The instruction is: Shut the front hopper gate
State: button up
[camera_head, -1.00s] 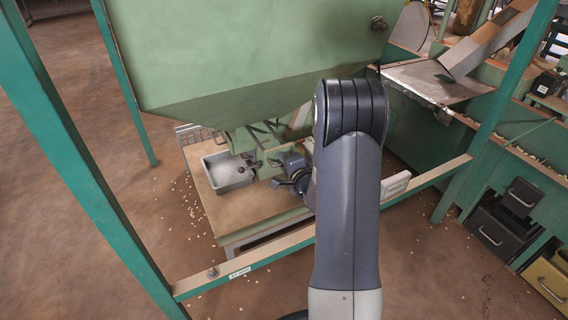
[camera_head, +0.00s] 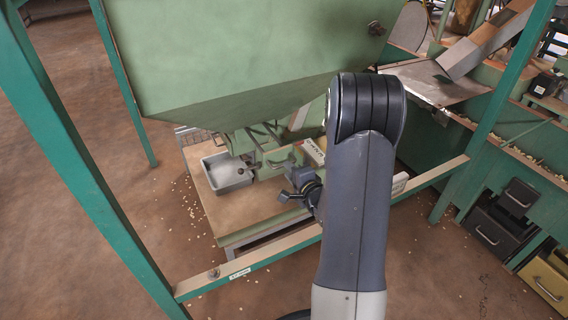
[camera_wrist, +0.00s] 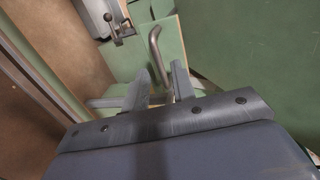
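The green hopper (camera_head: 240,60) fills the upper middle of the head view and narrows downward. Its green outlet and gate parts (camera_head: 280,155) sit below it, partly hidden by my arm. In the wrist view a bent grey metal handle (camera_wrist: 155,45) stands against a green plate (camera_wrist: 168,38). My gripper (camera_wrist: 160,78) has its two fingers apart. The lower end of the handle appears between or just beyond the fingertips; I cannot tell whether they touch it. In the head view my gripper (camera_head: 300,186) is low beside the outlet, its fingers too small to read.
A metal pan (camera_head: 228,172) stands on a low table (camera_head: 222,210) under the outlet. A green frame post (camera_head: 75,150) and a low crossbar (camera_head: 270,255) stand between me and the table. Drawers (camera_head: 505,230) are at the right. Nuts lie scattered on the floor.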

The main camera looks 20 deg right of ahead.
jog(key=p+v, duration=0.1)
jog(key=v, duration=0.4)
jog(key=shift+s, duration=0.15)
jog(key=b+x, duration=0.3)
jog(key=x, duration=0.4)
jog(key=shift+f+b, duration=0.4)
jog(key=shift+w, duration=0.2)
